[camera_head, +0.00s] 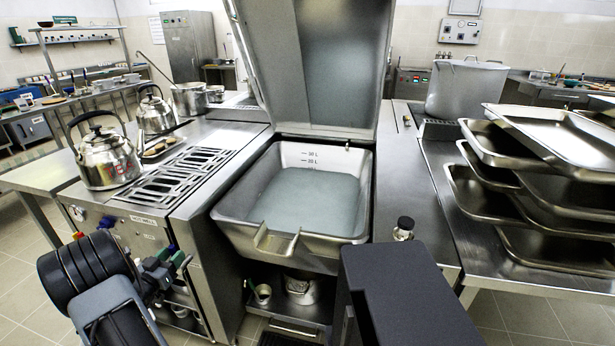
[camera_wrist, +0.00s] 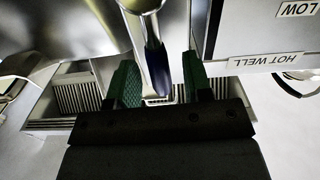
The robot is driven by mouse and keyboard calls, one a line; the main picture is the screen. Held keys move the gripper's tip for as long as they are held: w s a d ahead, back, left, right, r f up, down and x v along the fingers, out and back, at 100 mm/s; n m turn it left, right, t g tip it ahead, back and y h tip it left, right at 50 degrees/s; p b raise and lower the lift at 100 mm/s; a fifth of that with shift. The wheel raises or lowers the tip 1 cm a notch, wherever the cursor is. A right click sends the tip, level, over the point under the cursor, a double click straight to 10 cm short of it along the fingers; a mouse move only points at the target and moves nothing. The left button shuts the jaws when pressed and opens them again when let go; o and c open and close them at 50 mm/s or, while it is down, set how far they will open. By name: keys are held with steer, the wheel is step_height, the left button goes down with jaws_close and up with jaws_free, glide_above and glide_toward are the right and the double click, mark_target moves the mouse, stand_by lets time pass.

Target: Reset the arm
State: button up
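My gripper (camera_head: 168,264) is low at the left in the head view, in front of the cooking range's front panel. In the wrist view its two green fingers (camera_wrist: 160,80) stand apart. A metal bar with a dark blue end (camera_wrist: 158,68) shows between them, with a gap beside the right finger. My arm is bent low at the lower left of the head view.
The range front (camera_head: 150,224) with its knobs is close to my gripper. Kettles (camera_head: 104,160) stand on the range. An open tilting pan (camera_head: 229,211) holding water is at the centre. Stacked trays (camera_head: 480,205) are at the right. Floor shows at the lower left.

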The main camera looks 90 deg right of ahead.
steer(key=shift+w, duration=0.1)
steer(key=v, duration=0.6)
stand_by(0.4)
stand_by(0.5)
